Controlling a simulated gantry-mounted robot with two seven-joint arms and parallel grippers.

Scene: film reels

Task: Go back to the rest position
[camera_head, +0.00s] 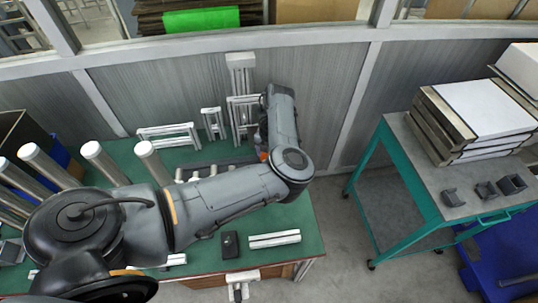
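One arm of mine comes in from the lower left and reaches across the green workbench (215,250). Its elbow is over the bench's right side, and the forearm points toward the back wall. The end of that arm is near upright aluminium profile frames at the back of the bench. My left gripper cannot be made out; the arm's own links hide that area. My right arm and gripper are not in view. No film reel is recognisable.
Several pale cylinders (105,163) stand at the bench's left. Aluminium frames (168,133) stand at its back. A black block (230,244) and profile pieces (274,239) lie near the front. A teal-framed cart (399,158) carries stacked boxes (483,107) at the right. Floor between is clear.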

